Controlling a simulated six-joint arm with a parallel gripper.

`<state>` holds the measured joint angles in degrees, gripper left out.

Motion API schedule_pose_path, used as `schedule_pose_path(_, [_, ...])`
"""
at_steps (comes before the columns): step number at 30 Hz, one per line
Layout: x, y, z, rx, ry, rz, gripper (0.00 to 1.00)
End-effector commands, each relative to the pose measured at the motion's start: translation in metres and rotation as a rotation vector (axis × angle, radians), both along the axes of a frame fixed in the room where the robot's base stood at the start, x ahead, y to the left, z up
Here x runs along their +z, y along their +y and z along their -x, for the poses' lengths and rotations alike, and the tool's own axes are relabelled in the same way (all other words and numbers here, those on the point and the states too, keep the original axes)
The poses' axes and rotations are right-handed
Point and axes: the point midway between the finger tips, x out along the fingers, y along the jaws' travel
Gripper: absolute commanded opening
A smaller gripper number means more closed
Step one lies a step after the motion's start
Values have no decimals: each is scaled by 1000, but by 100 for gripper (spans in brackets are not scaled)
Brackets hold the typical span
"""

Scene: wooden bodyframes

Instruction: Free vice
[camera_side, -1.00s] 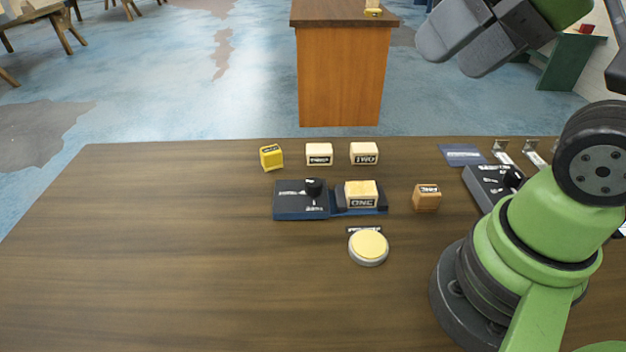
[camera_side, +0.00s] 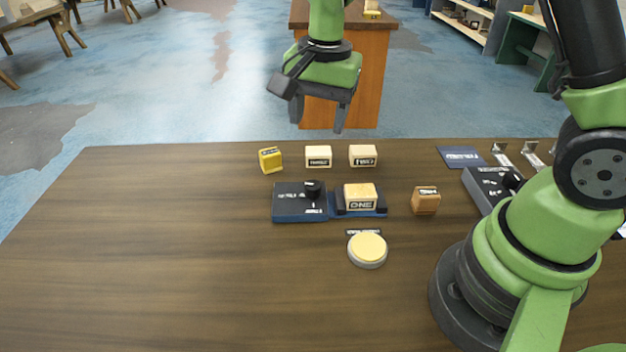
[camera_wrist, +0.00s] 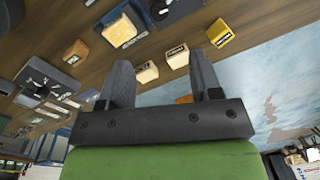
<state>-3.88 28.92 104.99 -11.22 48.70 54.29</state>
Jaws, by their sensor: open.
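The vice (camera_side: 337,212) is a dark blue fixture on the wooden table. A pale wooden block marked ONE (camera_side: 360,196) sits in it, between its dark jaws. Left of it is a dark blue box (camera_side: 290,208) with a black knob (camera_side: 314,188). In the wrist view the ONE block (camera_wrist: 119,30) and the black knob (camera_wrist: 158,10) show at the top. My gripper (camera_side: 318,128) hangs above the table's far edge, behind the blocks, pointing down. In the wrist view its fingers (camera_wrist: 163,78) are apart with nothing between them.
Behind the vice stand a yellow block (camera_side: 271,160), a THREE block (camera_side: 318,157) and a TWO block (camera_side: 363,156). A brown block (camera_side: 425,200) is to its right, a round cream button (camera_side: 368,248) in front. Another knobbed box (camera_side: 490,185) is farther right. The table's left is clear.

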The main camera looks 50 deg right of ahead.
Motion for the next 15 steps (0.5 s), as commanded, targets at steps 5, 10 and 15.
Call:
schedule_pose_path(5, [-35,1,-10,-80,64,16,58])
schedule_pose_path(10, [-50,1,-11,-98,79,21,58])
schedule_pose_path(15, [-78,1,-10,-97,80,20,58])
